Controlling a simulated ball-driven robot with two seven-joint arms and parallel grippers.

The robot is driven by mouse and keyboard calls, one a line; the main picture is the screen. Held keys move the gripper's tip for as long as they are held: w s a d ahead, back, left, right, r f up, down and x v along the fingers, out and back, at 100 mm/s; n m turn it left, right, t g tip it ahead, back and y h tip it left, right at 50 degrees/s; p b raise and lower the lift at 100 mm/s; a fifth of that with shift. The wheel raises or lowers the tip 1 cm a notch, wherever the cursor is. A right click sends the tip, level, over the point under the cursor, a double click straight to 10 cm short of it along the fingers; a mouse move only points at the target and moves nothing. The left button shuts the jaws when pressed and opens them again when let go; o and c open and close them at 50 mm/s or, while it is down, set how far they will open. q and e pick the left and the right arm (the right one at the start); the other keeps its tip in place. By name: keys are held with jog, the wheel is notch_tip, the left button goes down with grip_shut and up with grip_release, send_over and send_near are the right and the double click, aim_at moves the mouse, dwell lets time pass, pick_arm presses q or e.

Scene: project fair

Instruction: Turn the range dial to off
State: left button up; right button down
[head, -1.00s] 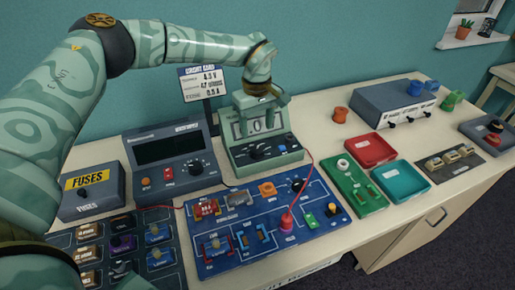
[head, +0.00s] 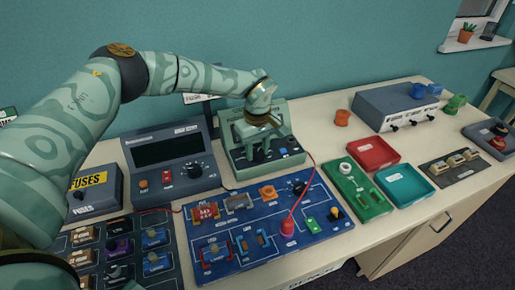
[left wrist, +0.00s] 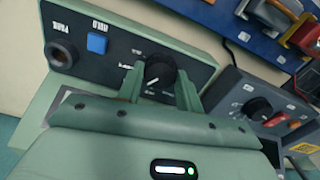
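The range dial is a round black knob on the sloping front panel of the green meter (head: 289,141). In the left wrist view the dial (left wrist: 160,72) shows between my left gripper's fingers, with a white mark on it toward the lower left; the small labels around it are unreadable. My left gripper (left wrist: 160,84) is open, one finger on each side of the dial, with a visible gap at least on the right. In the head view the left gripper (head: 256,140) is over the meter's front and hides its display and most of the dial. My right gripper is not in view.
A blue HOLD button (left wrist: 97,43) and a round socket (left wrist: 62,54) sit on the same panel. A dark bench supply (head: 168,160) stands left of the meter. A blue circuit board (head: 262,225) with a red lead lies in front. Red (head: 374,153) and teal trays lie right.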

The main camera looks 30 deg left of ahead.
aim_at(258, 152)
pick_arm(q)
jog(key=n+p, duration=0.2)
jog(key=shift+r+n+p, duration=0.2)
jog(key=shift+n+p, duration=0.1)
jog(key=shift+p, duration=0.05)
jog(key=shift+n+p, duration=0.75)
jog(key=shift+n, duration=0.35)
jog(key=shift+f+n+p, duration=0.1)
jog(key=shift+n+p, duration=0.5)
jog(key=shift+n, duration=0.5)
jog(key=o, duration=1)
jog(key=shift+f, duration=0.1)
notch_tip(258, 152, up, 16)
jog(key=p, duration=0.2)
jog(key=shift+r, duration=0.2)
